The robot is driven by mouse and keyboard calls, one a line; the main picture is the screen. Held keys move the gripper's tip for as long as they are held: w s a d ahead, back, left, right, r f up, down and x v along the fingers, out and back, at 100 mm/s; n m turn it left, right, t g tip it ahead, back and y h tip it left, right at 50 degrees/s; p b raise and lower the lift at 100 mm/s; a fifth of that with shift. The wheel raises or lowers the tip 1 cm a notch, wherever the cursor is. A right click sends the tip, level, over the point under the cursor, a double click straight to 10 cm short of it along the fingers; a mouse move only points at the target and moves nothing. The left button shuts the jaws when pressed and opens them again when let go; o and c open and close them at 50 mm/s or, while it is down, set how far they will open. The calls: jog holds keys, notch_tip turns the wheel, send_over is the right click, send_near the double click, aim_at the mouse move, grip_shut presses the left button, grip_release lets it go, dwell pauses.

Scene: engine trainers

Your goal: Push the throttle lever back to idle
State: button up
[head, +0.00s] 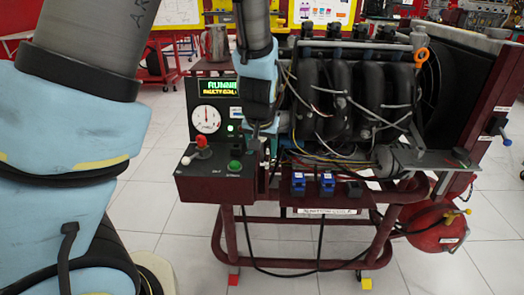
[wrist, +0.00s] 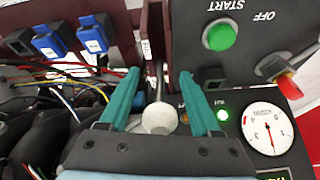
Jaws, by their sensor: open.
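The throttle lever (wrist: 157,118) shows in the wrist view as a thin rod with a pale grey ball knob, rising from a slot beside the dark red panel edge. My gripper (wrist: 159,80) is open, with one teal finger on each side of the lever. The knob lies between the fingers, near the gripper body; I cannot tell whether it touches either finger. In the head view my gripper (head: 266,150) points down at the right edge of the control box (head: 215,187). The lever is not clearly visible there.
The green start button (wrist: 220,35) and red off switch (wrist: 287,85) are close to my gripper. A gauge (head: 206,119) and a lit display reading running stand behind. Engine wires (head: 320,150) and blue parts (head: 298,182) lie to the right. A red extinguisher (head: 438,230) is lower right.

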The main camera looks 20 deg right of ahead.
jog(key=shift+c, duration=0.4)
grip_shut()
dwell(1.0)
